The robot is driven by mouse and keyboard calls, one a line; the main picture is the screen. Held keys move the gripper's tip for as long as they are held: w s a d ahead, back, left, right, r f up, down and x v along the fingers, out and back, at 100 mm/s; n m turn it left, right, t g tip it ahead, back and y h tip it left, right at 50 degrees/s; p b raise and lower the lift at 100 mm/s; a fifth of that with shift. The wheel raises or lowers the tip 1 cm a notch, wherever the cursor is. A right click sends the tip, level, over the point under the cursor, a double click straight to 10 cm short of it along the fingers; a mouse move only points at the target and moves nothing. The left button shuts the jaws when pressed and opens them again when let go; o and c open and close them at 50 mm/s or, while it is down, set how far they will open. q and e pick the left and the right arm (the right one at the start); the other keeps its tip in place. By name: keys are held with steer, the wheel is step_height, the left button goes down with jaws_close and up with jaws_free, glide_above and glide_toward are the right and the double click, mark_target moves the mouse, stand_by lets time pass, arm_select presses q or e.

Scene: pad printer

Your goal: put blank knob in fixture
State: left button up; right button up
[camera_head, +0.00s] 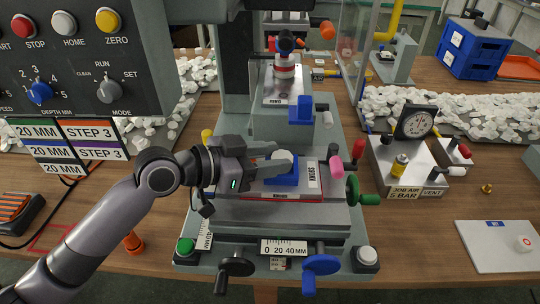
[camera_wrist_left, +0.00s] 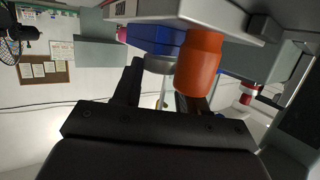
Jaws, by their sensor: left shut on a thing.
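My left gripper (camera_head: 280,163) reaches in from the left over the slide table of the pad printer, right at the blue fixture (camera_head: 285,180). It is shut on a pale round piece, apparently the blank knob (camera_wrist_left: 158,64), which shows between the fingers in the left wrist view. The blue fixture (camera_wrist_left: 153,38) is right beside the knob there. In the head view the fingers mostly hide the knob, so I cannot tell whether it is seated in the fixture or just above it. My right gripper is not in view.
The printer's pad column (camera_head: 284,65) stands behind the fixture. A control panel (camera_head: 80,50) is at the left, an air gauge block (camera_head: 410,160) at the right. A white plate (camera_head: 495,250) with a marked knob (camera_head: 524,243) lies at the right. Handwheels (camera_head: 322,264) line the front.

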arm_select(q)
steer(key=shift+s+f, duration=0.1)
steer(key=shift+f, duration=0.65)
steer(key=o, duration=1.1)
steer(key=shift+s+a, duration=0.1)
steer(key=shift+w+r+p, duration=0.2)
steer(key=shift+r+p, duration=0.45)
steer(key=shift+r, duration=0.1)
step_height(320, 180, up, 5)
steer(key=p, duration=0.4)
steer(key=shift+r, duration=0.15)
